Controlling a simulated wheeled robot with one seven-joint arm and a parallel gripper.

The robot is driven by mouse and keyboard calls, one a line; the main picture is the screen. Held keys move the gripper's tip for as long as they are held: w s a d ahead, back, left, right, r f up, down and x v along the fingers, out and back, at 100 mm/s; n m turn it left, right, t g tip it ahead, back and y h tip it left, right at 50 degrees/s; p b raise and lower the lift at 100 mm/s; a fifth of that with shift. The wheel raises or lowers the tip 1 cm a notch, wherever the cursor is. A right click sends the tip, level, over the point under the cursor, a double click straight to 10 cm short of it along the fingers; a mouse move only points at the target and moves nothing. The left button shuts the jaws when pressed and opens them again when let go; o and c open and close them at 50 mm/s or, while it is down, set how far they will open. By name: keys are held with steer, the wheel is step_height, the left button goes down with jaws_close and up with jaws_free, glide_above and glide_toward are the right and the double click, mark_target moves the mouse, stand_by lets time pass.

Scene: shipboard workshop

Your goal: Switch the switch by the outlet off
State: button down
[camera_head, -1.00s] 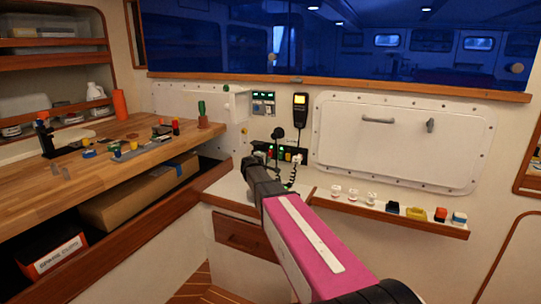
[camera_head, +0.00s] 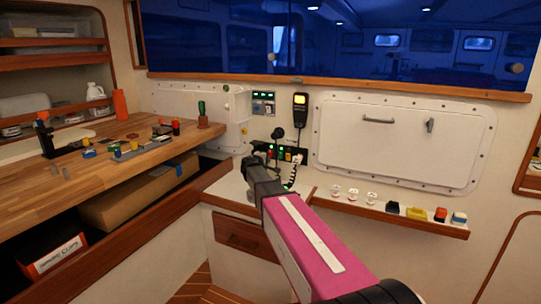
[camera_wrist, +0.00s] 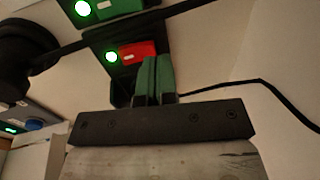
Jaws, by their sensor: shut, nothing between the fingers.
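The small dark switch panel (camera_head: 301,154) is on the back wall, below the handset and partly hidden by my arm in the head view. In the wrist view, a red rocker switch (camera_wrist: 138,50) has a lit green lamp beside it. A green switch (camera_wrist: 112,8) with its own lit lamp is above it. A round black plug-like part (camera_wrist: 22,50) is at the left, with a dark cable crossing the panel. My gripper (camera_wrist: 152,68) is shut and empty, its green fingertips just below the red switch. I cannot tell whether they touch the panel.
A handset (camera_head: 300,104) hangs above the panel on a coiled cord. A narrow shelf (camera_head: 350,207) with several small items is at the right. A white hatch (camera_head: 395,145) is above it. A wooden workbench (camera_head: 100,172) with loose items is at the left.

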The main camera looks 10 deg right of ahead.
steer(key=shift+x, duration=1.05)
stand_by(0.4)
steer(key=shift+s, duration=0.1)
steer(key=v, duration=0.6)
steer(key=shift+s+a, duration=0.3)
stand_by(0.4)
steer(key=shift+r, duration=0.1)
